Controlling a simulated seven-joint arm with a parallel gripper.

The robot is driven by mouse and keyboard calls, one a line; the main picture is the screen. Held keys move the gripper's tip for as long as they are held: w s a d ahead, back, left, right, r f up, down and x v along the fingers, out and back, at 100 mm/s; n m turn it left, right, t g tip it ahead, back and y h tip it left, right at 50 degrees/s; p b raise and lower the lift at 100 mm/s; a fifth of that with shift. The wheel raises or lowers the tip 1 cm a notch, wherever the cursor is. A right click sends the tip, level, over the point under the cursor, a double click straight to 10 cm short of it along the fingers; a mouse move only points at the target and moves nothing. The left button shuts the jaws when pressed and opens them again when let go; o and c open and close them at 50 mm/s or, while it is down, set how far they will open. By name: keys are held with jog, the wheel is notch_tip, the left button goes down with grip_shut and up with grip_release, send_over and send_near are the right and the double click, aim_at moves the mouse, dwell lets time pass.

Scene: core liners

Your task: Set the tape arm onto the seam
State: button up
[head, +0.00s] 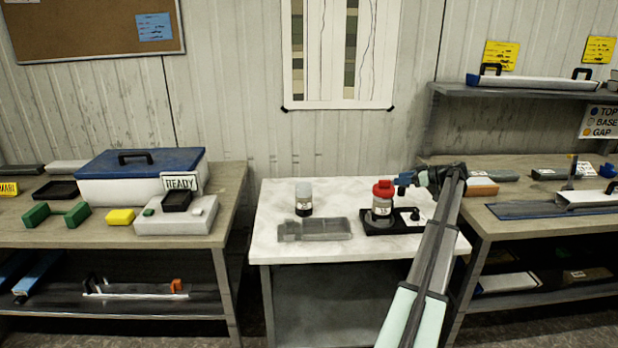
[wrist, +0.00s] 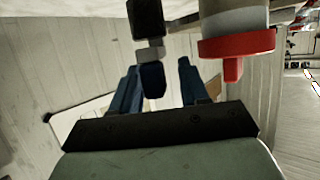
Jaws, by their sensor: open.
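My gripper (head: 404,186) is open above the right end of the white middle table, pointing left, just right of a bottle with a red cap (head: 383,186). Its two blue fingers (wrist: 157,66) show spread in the wrist view. There a dark piece with a grey band (wrist: 149,52) appears between the fingers; I cannot tell whether it touches them. The bottle's red cap (wrist: 237,43) shows beside them. On the right bench a thin upright piece with an orange tip (head: 573,168), possibly the tape arm, stands by a white liner (head: 590,198). The seam cannot be made out.
The bottle stands in a black tray (head: 372,226). A blue-lidded box (head: 95,190) is on the left bench. A shelf (head: 455,90) hangs above the right bench. The middle table's front left is clear.

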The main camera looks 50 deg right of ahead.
jog(key=shift+w+d+n+y, duration=0.15)
jog(key=shift+d+n+y, duration=0.45)
jog(key=shift+n+y, duration=0.3)
jog(key=v, duration=1.4)
jog(key=w+a+n+g, duration=0.2)
jog(key=w+a, duration=0.2)
jog(key=a, duration=0.1)
jog(key=w+a+r+n+g, duration=0.1)
jog(key=w+a+n+g, duration=0.1)
jog(key=w+a, duration=0.3)
jog(key=w+a+r+n+g, duration=0.1)
jog(key=w+a+n+g, duration=0.1)
jog(key=w+a+g, duration=0.2)
jog(key=shift+w+a, duration=0.15)
jog(key=shift+a, duration=0.6)
jog(key=shift+w+a, duration=0.2)
jog(key=shift+a, duration=0.5)
jog(key=w+a+f+n+g, duration=0.1)
jog(key=w+a, duration=0.7)
jog(key=w, duration=0.3)
jog(key=w+a+f+n+g, duration=0.1)
jog(key=w+a+f, duration=0.1)
jog(key=w+a, duration=0.6)
jog(key=w, duration=0.3)
jog(key=shift+g+h, duration=0.3)
jog(key=shift+f, duration=0.15)
